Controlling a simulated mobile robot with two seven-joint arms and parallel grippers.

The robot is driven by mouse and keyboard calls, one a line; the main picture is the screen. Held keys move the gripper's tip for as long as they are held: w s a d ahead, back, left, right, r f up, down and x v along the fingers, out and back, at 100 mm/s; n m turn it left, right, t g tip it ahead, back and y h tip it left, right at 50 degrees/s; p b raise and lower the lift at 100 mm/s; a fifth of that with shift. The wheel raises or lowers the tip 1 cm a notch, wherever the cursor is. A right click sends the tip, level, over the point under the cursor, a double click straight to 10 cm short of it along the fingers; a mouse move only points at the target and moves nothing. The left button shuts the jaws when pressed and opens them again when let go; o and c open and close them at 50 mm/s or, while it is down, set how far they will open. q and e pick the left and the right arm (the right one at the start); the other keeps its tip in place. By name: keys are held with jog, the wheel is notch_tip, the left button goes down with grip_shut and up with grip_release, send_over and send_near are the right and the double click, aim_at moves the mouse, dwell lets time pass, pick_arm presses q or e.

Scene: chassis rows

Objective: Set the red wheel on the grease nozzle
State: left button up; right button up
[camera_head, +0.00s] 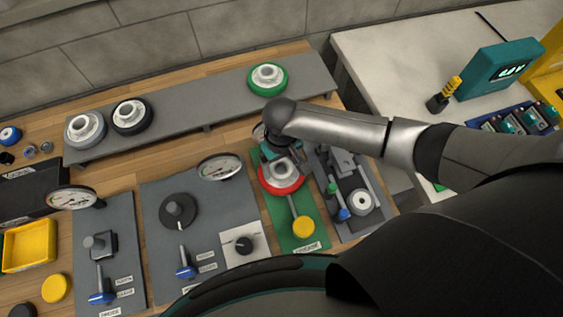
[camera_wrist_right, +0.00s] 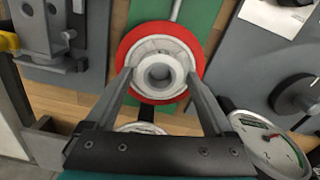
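The red wheel (camera_head: 281,178), a red disc with a pale metal hub, is over the green panel (camera_head: 287,234) in the head view. My right gripper (camera_head: 279,158) is above it. In the wrist view, the gripper's two fingers (camera_wrist_right: 160,78) are closed against opposite sides of the hub of the red wheel (camera_wrist_right: 132,89). I cannot tell whether the wheel touches anything beneath it. I cannot make out the grease nozzle; whatever is under the wheel is hidden. A rod with a yellow knob (camera_head: 303,227) stands on the green panel's near part. My left gripper is not in view.
A grey raised shelf (camera_head: 205,110) bears a green wheel (camera_head: 268,78), a black wheel (camera_head: 132,116) and a grey wheel (camera_head: 86,129). A yellow tray (camera_head: 29,246) is at left.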

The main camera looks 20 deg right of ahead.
jog(key=shift+o, duration=0.7)
notch_tip(320, 180, up, 15)
jog(key=p, duration=0.2)
jog(key=shift+r+p, duration=0.15)
jog(key=shift+p, duration=0.15)
